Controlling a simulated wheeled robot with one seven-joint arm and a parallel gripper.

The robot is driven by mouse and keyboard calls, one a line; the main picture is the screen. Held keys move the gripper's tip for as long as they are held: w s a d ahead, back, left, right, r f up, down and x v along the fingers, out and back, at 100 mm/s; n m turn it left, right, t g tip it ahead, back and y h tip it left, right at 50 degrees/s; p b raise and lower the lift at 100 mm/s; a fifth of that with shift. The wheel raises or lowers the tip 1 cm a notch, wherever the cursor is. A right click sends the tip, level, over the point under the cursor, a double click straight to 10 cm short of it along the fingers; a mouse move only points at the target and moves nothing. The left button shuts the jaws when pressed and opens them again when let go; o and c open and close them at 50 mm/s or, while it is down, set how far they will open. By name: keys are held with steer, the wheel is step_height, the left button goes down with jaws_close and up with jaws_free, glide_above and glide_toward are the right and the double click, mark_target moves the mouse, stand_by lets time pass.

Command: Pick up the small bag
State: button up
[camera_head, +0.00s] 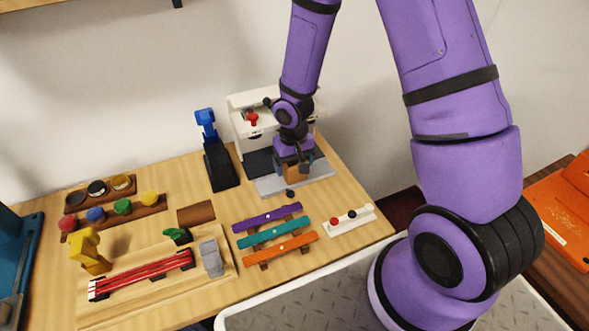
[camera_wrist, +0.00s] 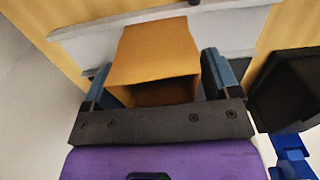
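The small bag (camera_wrist: 155,55) is orange-brown and boxy, with a dark opening on the side facing my wrist. In the wrist view it lies between the two blue fingers of my gripper (camera_wrist: 157,82), one on each side and very close to it. Whether the fingers press on it cannot be told. In the head view my gripper (camera_head: 293,165) points down over a grey plate, and a brown part of the bag (camera_head: 293,171) shows beneath it. The rest of the bag is hidden by the gripper there.
A white machine (camera_head: 246,104) stands behind my gripper, and a black stand with a blue top (camera_head: 220,165) is to its left. The grey plate (camera_head: 318,176) lies beneath. Coloured bars (camera_head: 273,233), a button strip (camera_head: 349,219) and a wooden board (camera_head: 150,297) lie in front.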

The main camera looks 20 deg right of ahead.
steer(key=c, duration=0.7)
steer(key=shift+r, duration=0.2)
steer(key=shift+c, duration=0.2)
